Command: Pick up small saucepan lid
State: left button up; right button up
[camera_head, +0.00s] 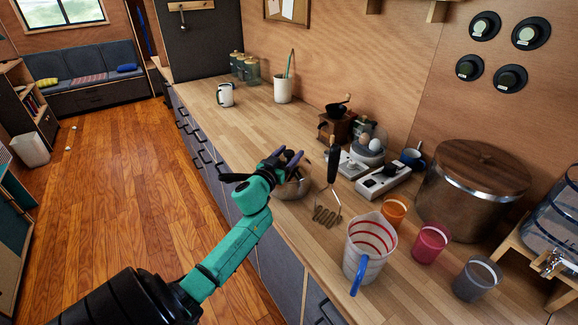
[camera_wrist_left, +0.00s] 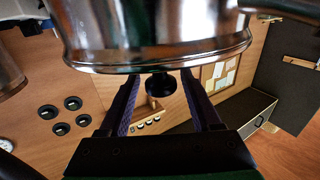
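The small saucepan (camera_head: 294,187) stands on the counter near its front edge, partly hidden behind my left gripper. The small saucepan lid shows its black knob (camera_wrist_left: 160,88) in the left wrist view, beside the shiny metal rim. In the head view the lid is mostly covered by the gripper. My left gripper (camera_head: 281,158) is at the lid with its purple fingers apart. In the left wrist view its fingers (camera_wrist_left: 160,92) stand on either side of the knob, with gaps visible. My right gripper is not in view.
A measuring jug (camera_head: 368,245), several cups, and a large lidded pot (camera_head: 468,195) are further right. A coffee grinder (camera_head: 338,122) and egg holder are behind. The counter (camera_head: 240,125) left of the gripper is clear.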

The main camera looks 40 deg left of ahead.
pick_arm(q)
grip_shut()
